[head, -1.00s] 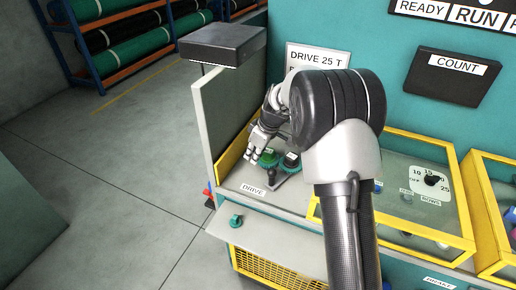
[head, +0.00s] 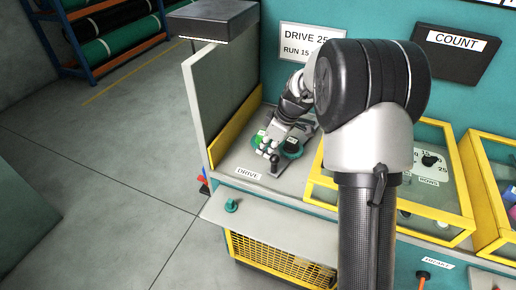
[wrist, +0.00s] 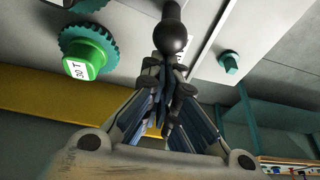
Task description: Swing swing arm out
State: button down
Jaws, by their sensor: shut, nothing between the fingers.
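The swing arm (head: 275,168) is a short dark lever by the front of the gears in the drive bay. In the wrist view its rod ends in a round black knob (wrist: 171,38). My gripper (head: 268,148) is shut and empty, reaching down over the gears just behind the lever. In the wrist view my gripper's fingertips (wrist: 167,68) are close together right at the knob; I cannot tell whether they touch it. A green gear with a "30 T" hub (wrist: 88,50) sits beside the knob. A second, darker gear (head: 293,149) is partly hidden by my gripper.
An open guard door (head: 214,105) stands left of the bay, with a dark box (head: 212,20) above it. A yellow-framed clear cover (head: 440,225) lies to the right. A grey ledge with a teal knob (head: 231,206) is in front.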

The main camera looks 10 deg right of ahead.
jog(key=s+d+n+b, duration=0.1)
jog(key=s+d+b, duration=0.1)
jog(key=s+d, duration=0.3)
jog(key=shift+s, duration=0.3)
jog(key=shift+f, duration=0.1)
